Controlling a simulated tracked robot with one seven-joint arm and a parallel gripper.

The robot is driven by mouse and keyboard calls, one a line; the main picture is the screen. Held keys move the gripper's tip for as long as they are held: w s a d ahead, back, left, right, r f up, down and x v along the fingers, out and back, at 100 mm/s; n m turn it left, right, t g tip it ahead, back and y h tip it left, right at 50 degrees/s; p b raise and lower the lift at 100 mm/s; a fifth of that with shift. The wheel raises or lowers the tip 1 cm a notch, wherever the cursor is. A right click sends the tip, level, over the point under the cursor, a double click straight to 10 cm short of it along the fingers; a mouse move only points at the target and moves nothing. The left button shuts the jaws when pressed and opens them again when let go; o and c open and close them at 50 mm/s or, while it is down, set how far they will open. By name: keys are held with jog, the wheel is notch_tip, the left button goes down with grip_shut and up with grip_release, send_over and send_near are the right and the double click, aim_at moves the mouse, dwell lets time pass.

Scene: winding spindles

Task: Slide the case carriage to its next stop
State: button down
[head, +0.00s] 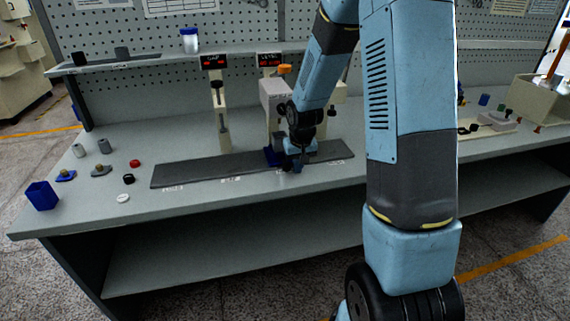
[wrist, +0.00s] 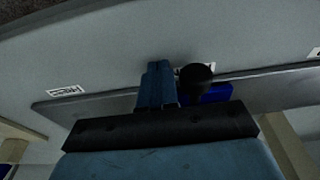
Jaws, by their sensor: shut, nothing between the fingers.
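The case carriage (head: 271,157) is a small blue block on a long dark grey track (head: 195,172) on the bench. In the head view it sits right of the track's middle, partly hidden by my gripper (head: 297,164). In the wrist view the blue carriage (wrist: 212,92) shows with a round black knob (wrist: 196,75) in front of it. My gripper (wrist: 157,85) is shut and empty, its fingers just left of the knob in that view. I cannot tell whether they touch it. White labels (head: 230,179) mark stops along the track's front edge.
Two posts with red displays (head: 214,62) stand behind the track, with a beige machine housing (head: 276,95) beside them. A blue bin (head: 41,195), caps and small parts lie at the bench's left. The bench front is clear near the track.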

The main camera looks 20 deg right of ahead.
jog(key=shift+d+r, duration=0.15)
jog(key=shift+r, duration=1.1)
jog(key=shift+d+r, duration=0.15)
jog(key=shift+r, duration=1.1)
jog(key=shift+d+r, duration=0.15)
jog(key=shift+r, duration=0.7)
jog(key=s+r+t, duration=0.2)
jog(key=s+r, duration=1.1)
jog(key=r, duration=0.3)
jog(key=s+r, duration=0.2)
jog(key=s, duration=0.5)
jog(key=s+r+t, duration=0.1)
jog(key=s+r, duration=0.2)
jog(key=s, duration=0.5)
jog(key=shift+a+r, duration=0.3)
jog(key=shift+a, duration=0.05)
